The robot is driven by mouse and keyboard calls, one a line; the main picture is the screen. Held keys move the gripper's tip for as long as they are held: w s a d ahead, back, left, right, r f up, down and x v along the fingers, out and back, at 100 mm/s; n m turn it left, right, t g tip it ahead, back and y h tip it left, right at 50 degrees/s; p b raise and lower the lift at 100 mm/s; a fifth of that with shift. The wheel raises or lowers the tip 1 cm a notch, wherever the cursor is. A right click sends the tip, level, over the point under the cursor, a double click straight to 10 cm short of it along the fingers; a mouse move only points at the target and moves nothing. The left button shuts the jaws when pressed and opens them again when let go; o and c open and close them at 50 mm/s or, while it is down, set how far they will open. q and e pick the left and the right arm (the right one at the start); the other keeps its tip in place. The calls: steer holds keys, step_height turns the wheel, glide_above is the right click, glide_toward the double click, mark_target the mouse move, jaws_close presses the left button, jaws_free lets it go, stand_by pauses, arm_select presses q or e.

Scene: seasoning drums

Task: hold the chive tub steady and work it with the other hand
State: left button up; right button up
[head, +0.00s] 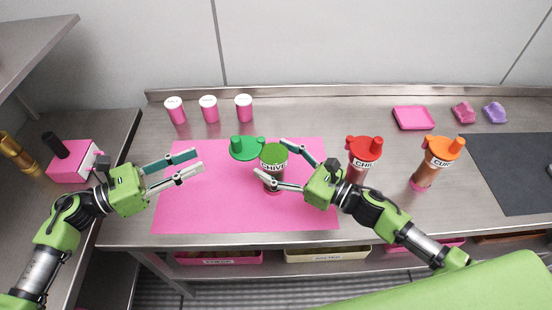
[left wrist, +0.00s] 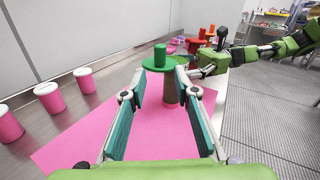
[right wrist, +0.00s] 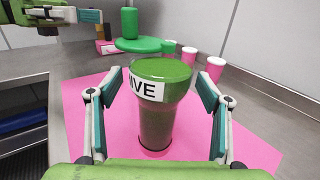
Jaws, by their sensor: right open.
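The chive tub (head: 274,181) stands upright on the pink mat (head: 200,215), with green contents and a CHIVE label. A green lid (head: 247,147) with a knob is off to the side of its top; I cannot tell whether it is joined to the tub. My right gripper (head: 271,158) is open with its fingers around the tub, and in the right wrist view (right wrist: 160,80) gaps show on both sides. My left gripper (head: 199,161) is open and empty, left of the lid. The left wrist view shows the lid (left wrist: 160,64) ahead of its fingers, partly hiding the tub.
A red-lidded chili drum (head: 365,148) and an orange-lidded drum (head: 436,150) stand right of the mat. Three pink cups (head: 209,108) stand behind it. A pink tray (head: 413,118) lies at the back right. The mat's left part is clear.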

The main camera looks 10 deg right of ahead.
steer(key=c, duration=1.4)
arm_select(q)
steer(key=shift+d, duration=0.1)
jaws_close()
arm_select(e)
steer(key=shift+c, duration=0.2)
arm_select(q)
steer(key=s+d+r+m+g+y, duration=0.1)
steer(key=d+r+m+g+y, duration=0.15)
steer(key=d+m+g, duration=0.2)
steer(key=s+d+r+m+g+y, duration=0.1)
steer(key=d+r+m+g+y, duration=0.1)
steer(key=d+m+g+y, duration=0.3)
steer(key=w+a+r+n+t+y, duration=0.1)
steer(key=w+a+r+t+y, duration=0.2)
steer(key=w+a+r+y, duration=0.4)
steer(key=shift+w+a+r, duration=0.35)
steer(key=shift+w, duration=0.55)
